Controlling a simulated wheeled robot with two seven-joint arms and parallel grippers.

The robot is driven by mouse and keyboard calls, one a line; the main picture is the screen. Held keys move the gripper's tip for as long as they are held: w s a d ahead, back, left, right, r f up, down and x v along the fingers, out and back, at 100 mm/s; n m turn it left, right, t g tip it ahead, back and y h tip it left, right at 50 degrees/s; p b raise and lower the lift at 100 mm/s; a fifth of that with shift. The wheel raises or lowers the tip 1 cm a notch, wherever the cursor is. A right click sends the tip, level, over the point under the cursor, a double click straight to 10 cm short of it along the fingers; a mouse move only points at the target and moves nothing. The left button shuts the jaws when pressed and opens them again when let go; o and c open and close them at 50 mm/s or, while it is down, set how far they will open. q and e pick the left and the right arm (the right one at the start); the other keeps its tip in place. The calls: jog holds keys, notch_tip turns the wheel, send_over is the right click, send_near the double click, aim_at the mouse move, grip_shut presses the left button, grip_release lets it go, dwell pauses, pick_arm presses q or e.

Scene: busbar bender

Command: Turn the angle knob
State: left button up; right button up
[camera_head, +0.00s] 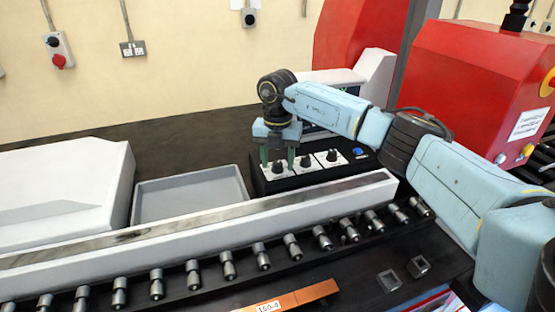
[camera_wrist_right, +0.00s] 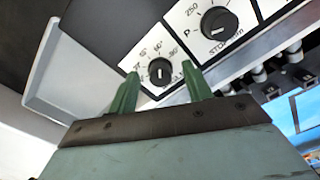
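The angle knob (camera_wrist_right: 159,71) is a black round knob with a pale pointer line on a white plate marked with angle numbers. It is the leftmost knob of the black control panel (camera_head: 314,178) in the head view. My right gripper (camera_head: 278,158) points down over this knob. In the right wrist view the two green fingers of the right gripper (camera_wrist_right: 160,82) are spread, one on each side of the knob. I cannot tell whether they touch it. My left gripper is not in view.
Two more knobs, the middle one (camera_head: 305,161) and the right one (camera_head: 332,155), and a blue button (camera_head: 358,152) lie right of the angle knob. A grey tray (camera_head: 190,199) is to the left. A long white rail (camera_head: 200,231) runs in front, with several metal rollers.

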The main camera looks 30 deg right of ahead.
aim_at(278, 163)
notch_tip(278, 163, up, 13)
jog(key=shift+r+b, duration=0.15)
jog(key=shift+b, duration=0.3)
dwell(0.6)
